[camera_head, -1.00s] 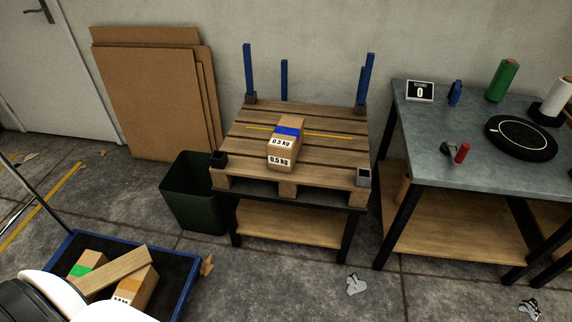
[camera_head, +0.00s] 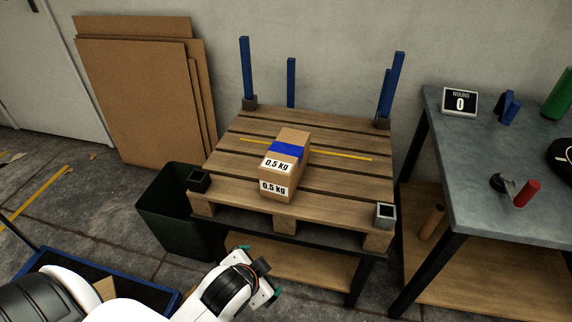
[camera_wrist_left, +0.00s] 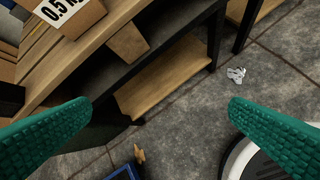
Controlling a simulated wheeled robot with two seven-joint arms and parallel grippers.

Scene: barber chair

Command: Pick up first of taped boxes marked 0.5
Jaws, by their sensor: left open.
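A brown cardboard box (camera_head: 286,165) with blue tape across it lies on the wooden pallet (camera_head: 330,183). Its top and front faces carry white "0.5 kg" labels. Part of a labelled box face (camera_wrist_left: 72,12) shows at the top left of the left wrist view. My left gripper (camera_head: 262,271) is open and empty, in front of and below the pallet's front edge, apart from the box. Its green fingers are spread wide in the left wrist view (camera_wrist_left: 160,105). My right gripper is not in view.
Blue posts (camera_head: 246,68) stand at the pallet's back corners, and a grey bracket (camera_head: 385,214) sits at its front right. A dark green bin (camera_head: 165,213) stands left of it. A blue-rimmed cart (camera_head: 75,256) is partly behind my arm. A metal-topped table (camera_head: 465,170) stands right.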

